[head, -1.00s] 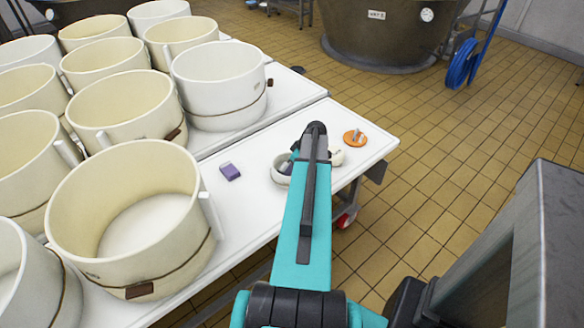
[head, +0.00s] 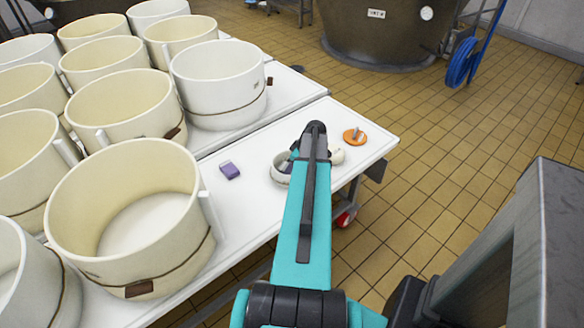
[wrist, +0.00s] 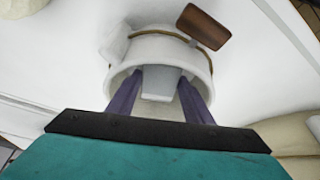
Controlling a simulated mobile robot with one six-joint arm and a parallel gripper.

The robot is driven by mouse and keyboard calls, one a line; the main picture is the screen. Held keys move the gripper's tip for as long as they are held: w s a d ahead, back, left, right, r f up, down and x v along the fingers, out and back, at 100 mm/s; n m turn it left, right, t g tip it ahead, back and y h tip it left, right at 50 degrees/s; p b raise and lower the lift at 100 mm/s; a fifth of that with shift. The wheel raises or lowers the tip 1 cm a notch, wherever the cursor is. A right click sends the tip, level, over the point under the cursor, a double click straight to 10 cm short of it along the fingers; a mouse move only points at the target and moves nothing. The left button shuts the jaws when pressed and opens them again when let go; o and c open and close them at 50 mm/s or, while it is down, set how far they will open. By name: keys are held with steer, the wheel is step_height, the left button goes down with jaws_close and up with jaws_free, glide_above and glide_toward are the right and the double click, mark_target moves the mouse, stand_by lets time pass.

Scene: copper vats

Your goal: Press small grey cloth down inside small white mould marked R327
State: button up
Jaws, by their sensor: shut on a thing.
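The small white mould (wrist: 150,48) has a brown tag and a thin brown band in the wrist view; its marking cannot be read. In the head view the mould (head: 277,172) stands on the white table, partly hidden by my arm. My gripper (wrist: 160,88) points down into its opening, with a purple-grey finger at each side. Between the fingers is a pale grey piece, which looks like the small grey cloth (wrist: 162,82). It is low inside the mould; whether it touches the bottom cannot be told.
A purple block (head: 230,170) lies left of the mould. An orange disc with a peg (head: 354,137) lies to the right, near the table's edge. Another small white piece (head: 337,157) is close beside my gripper. Several large cream moulds (head: 130,215) fill the left.

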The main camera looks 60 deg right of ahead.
steer(key=shift+f+b, duration=0.6)
steer(key=shift+f, duration=0.25)
stand_by(1.0)
steer(key=shift+s+a+f, duration=0.1)
steer(key=shift+f, duration=0.2)
stand_by(1.8)
steer(key=o, duration=1.1)
steer(key=shift+a, duration=0.1)
steer(key=shift+r+b, duration=0.1)
steer(key=shift+b, duration=0.2)
steer(key=v, duration=1.4)
steer(key=shift+b, duration=0.4)
